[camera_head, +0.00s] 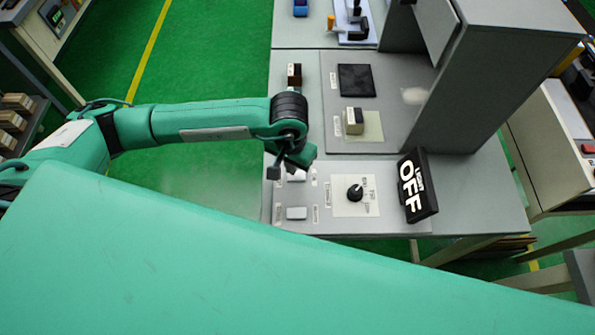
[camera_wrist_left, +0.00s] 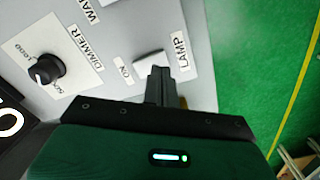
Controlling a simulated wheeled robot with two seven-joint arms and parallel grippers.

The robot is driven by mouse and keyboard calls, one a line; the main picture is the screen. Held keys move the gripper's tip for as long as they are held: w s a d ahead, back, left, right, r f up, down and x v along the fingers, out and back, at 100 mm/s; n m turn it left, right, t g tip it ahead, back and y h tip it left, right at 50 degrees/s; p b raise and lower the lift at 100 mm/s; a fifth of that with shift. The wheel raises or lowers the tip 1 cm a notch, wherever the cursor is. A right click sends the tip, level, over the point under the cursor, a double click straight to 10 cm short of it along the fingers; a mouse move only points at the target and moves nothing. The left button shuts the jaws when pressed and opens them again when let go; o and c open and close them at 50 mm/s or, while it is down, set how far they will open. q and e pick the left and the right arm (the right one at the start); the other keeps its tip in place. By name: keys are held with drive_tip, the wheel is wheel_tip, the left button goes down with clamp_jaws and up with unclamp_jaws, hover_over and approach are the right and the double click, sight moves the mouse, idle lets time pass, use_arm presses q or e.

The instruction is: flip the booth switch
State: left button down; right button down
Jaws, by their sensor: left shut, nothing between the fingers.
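Two white rocker switches sit on the grey control panel (camera_head: 334,218). The near switch (camera_head: 297,213) is in plain view; the far switch (camera_head: 297,175) is partly behind my left gripper (camera_head: 284,172). In the left wrist view a white switch (camera_wrist_left: 149,60) lies just beyond the shut fingertips (camera_wrist_left: 159,75), between labels reading ON and LAMP. I cannot tell whether the fingers touch it. No label reading "booth" is legible. A black sign (camera_head: 417,187) beside the panel reads OFF. My right gripper is out of view.
A black dimmer knob (camera_head: 355,193) stands right of the switches; it also shows in the left wrist view (camera_wrist_left: 46,69). A grey upright cabinet (camera_head: 465,90) rises behind the sign. A second panel with a black pad (camera_head: 356,80) lies farther back. Green floor is open to the left.

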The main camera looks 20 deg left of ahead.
use_arm(q)
drive_tip(key=shift+r+p, duration=0.45)
drive_tip(key=shift+r, duration=2)
drive_tip(key=shift+s, duration=0.1)
